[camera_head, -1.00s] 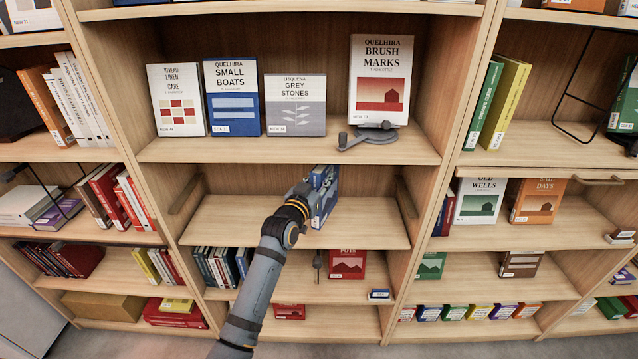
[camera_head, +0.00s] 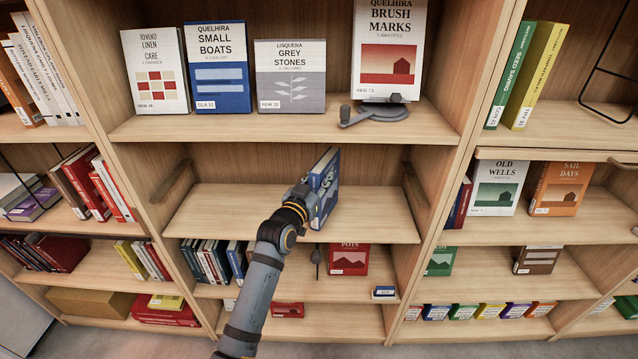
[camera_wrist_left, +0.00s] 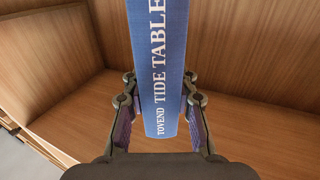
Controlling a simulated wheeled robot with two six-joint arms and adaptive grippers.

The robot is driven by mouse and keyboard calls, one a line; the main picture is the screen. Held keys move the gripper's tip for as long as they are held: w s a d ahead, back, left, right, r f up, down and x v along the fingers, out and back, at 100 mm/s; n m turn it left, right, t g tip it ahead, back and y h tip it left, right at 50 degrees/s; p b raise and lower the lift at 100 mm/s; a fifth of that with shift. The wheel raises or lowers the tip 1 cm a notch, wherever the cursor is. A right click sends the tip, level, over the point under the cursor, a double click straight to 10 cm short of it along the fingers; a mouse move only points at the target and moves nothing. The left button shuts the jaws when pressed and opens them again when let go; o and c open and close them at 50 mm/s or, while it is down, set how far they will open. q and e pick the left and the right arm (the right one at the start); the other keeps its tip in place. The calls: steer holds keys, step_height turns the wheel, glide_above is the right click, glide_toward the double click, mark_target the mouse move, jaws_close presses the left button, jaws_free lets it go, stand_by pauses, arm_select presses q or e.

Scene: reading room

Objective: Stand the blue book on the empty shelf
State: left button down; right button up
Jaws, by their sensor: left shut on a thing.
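The blue book (camera_head: 327,187) is upright, slightly tilted in the head view, at the otherwise empty middle shelf (camera_head: 375,219). My left gripper (camera_head: 309,192) is shut on it from the left. In the left wrist view the blue book (camera_wrist_left: 160,60) shows its spine, reading "TIDE TABLE", between the two fingers of the left gripper (camera_wrist_left: 160,115). The wooden shelf walls are behind it. I cannot tell whether the book's bottom edge touches the shelf board. My right gripper is not in view.
The shelf above holds several face-out books, among them a blue one, Small Boats (camera_head: 219,68), and a grey stand (camera_head: 375,112). The shelf below holds upright books (camera_head: 208,262) and a red book (camera_head: 348,259). Bare board lies either side of the held book.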

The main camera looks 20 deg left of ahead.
arm_select(q)
steer(key=c, duration=1.5)
jaws_free()
steer(key=shift+s+f, duration=0.1)
steer(key=shift+o, duration=1.2)
steer(key=shift+s, duration=0.2)
steer(key=shift+o, duration=1)
steer(key=shift+r, duration=0.2)
steer(key=shift+w+f, duration=0.1)
steer(key=s+a, duration=0.1)
steer(key=s, duration=1.1)
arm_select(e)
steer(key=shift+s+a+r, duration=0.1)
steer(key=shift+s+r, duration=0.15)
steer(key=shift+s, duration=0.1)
arm_select(q)
steer(key=shift+a, duration=0.1)
